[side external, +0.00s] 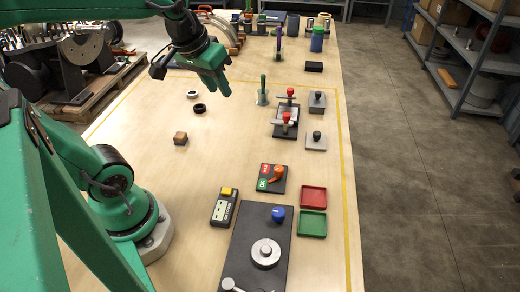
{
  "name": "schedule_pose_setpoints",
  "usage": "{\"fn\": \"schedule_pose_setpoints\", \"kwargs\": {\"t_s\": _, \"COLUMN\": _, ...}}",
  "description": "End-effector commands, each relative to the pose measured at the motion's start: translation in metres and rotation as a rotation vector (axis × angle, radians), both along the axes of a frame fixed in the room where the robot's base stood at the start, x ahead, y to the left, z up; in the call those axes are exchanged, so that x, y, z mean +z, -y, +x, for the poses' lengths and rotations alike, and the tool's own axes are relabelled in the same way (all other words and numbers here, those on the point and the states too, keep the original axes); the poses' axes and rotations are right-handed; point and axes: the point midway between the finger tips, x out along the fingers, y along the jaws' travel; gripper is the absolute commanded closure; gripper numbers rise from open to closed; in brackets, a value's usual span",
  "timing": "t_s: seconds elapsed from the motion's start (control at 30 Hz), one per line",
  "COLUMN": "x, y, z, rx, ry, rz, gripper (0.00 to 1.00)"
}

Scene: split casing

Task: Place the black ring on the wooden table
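A small black ring (199,108) lies flat on the wooden table (225,135), left of the middle. My green gripper (221,88) is above the table, up and to the right of the black ring in the picture and apart from it. Its fingers point down. From this side I cannot tell whether they are open or shut, and I see nothing held between them.
To the right stand a green-handled bell-shaped object (263,92) and red-knobbed clamps (287,118). Table between block and switch box (272,178) is clear.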

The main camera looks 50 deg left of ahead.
Motion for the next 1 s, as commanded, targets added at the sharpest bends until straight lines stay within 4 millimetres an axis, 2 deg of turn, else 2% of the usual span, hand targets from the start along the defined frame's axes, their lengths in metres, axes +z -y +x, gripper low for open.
{"fn": "schedule_pose_setpoints", "kwargs": {"t_s": 0.1, "x": -0.003, "y": 0.020, "z": -0.020, "rx": -0.122, "ry": 0.034, "rz": 0.030, "gripper": 0.72}}
{"fn": "schedule_pose_setpoints", "kwargs": {"t_s": 0.33, "x": -0.011, "y": 0.039, "z": -0.043, "rx": -0.274, "ry": 0.077, "rz": 0.070, "gripper": 0.72}}
{"fn": "schedule_pose_setpoints", "kwargs": {"t_s": 1.0, "x": -0.014, "y": 0.043, "z": -0.047, "rx": -0.307, "ry": 0.085, "rz": 0.079, "gripper": 0.72}}
